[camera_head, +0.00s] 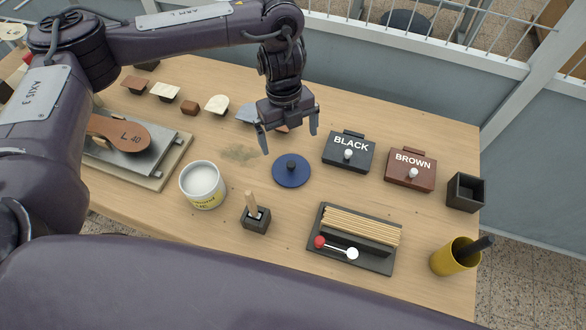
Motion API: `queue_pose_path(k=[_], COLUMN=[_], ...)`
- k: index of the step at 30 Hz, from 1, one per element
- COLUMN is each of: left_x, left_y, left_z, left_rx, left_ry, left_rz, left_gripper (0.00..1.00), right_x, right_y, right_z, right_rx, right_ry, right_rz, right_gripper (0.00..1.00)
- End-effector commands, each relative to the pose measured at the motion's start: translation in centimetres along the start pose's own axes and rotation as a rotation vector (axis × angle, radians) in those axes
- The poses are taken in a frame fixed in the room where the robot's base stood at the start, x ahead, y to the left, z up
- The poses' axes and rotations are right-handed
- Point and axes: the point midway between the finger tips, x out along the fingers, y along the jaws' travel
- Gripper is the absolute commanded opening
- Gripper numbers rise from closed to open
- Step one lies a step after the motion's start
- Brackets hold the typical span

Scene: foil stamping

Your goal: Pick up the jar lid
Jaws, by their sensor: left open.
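The jar lid (291,170) is a round dark blue disc with a small dark knob in its middle. It lies flat on the wooden table near the centre of the view. The white jar (203,187) with a yellow label stands open to its left, apart from the lid. My left gripper (290,141) points down just behind the lid in the picture, its fingers spread and nothing between them. Its height above the table is hard to tell. My right gripper does not show.
Behind and right are the BLACK box (348,153) and BROWN box (410,170). In front are a small dark holder (255,218) with a wooden stick, a tray (322,262) of wooden sticks and a yellow cup (455,256). Small leather-coloured pieces line the back left.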

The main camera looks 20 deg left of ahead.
Motion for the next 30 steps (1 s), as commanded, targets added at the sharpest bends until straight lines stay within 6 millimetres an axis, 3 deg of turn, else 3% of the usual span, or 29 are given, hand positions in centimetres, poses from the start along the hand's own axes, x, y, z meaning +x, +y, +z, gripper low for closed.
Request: queue_pose_path(k=[1,8,18,30], left_x=[1.4,3.7,6.3,10.8], left_y=[0.0,0.0,0.1,0.3], left_z=[0.2,0.6,0.5,0.3], left_rx=[0.0,0.0,0.0,-0.001], left_ry=[0.0,0.0,0.003,0.003], left_rz=[0.0,0.0,0.001,0.002], left_gripper=[1.0,1.0,1.0,1.0], right_x=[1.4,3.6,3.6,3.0], right_y=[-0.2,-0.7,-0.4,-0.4], right_z=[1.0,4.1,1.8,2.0], right_rx=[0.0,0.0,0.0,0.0], right_ry=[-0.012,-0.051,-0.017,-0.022], right_rz=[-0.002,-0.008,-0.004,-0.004], right_gripper=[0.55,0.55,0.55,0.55])
